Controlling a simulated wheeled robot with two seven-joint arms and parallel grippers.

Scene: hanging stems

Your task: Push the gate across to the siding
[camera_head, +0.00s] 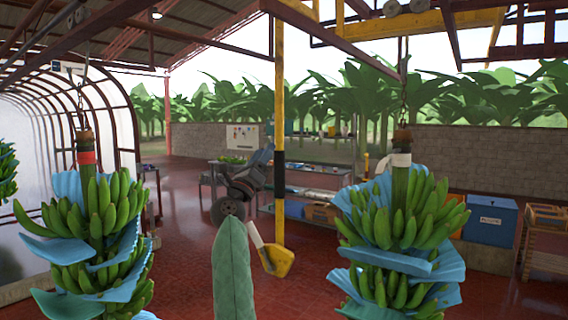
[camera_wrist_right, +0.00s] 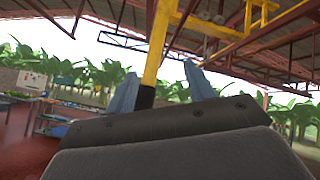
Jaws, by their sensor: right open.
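Dark red overhead rails cross the top of the head view. One rail (camera_head: 335,38) slants down to the right, and another (camera_head: 60,50) runs at the upper left. I cannot make out for sure which piece is the gate or which rail is the siding. My right gripper (camera_head: 265,152) is open and empty, raised in the middle, well below the rails. In the right wrist view its two blue-grey fingers (camera_wrist_right: 161,88) stand apart, with a yellow post (camera_wrist_right: 156,45) showing between them. My left gripper is not in view.
Banana bunches hang at the left (camera_head: 95,230) and right (camera_head: 400,235), with blue sheets between their hands. A yellow-and-black post (camera_head: 279,130) stands just beyond my right gripper. A blue bin (camera_head: 490,222) is at the right. Red floor is open at the centre left.

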